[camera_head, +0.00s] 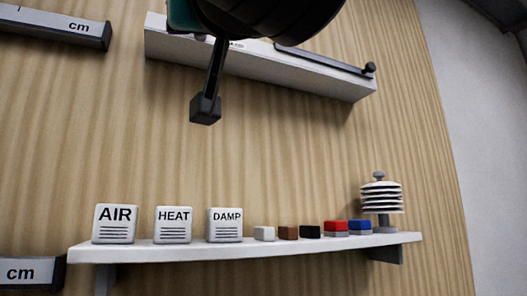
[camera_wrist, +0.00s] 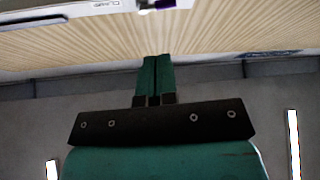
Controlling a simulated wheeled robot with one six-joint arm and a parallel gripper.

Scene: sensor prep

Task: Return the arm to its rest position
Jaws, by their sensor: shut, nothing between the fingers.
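My gripper (camera_wrist: 154,66) shows in the wrist view as two narrow green fingers side by side, shut with nothing between them. They rise from a dark bolted plate with a wide green body below. In the wrist view the fingers point toward the wood-grained panel, apart from anything I can see. A dark stem ending in a small block hangs below that part.
A white shelf (camera_head: 250,250) holds AIR (camera_head: 115,224), HEAT (camera_head: 173,225) and DAMP (camera_head: 224,225) blocks, several small coloured blocks and a stacked white sensor (camera_head: 381,198). A pale wall box (camera_head: 310,79) sits behind my arm. Bare panel (camera_head: 290,150) lies between box and shelf.

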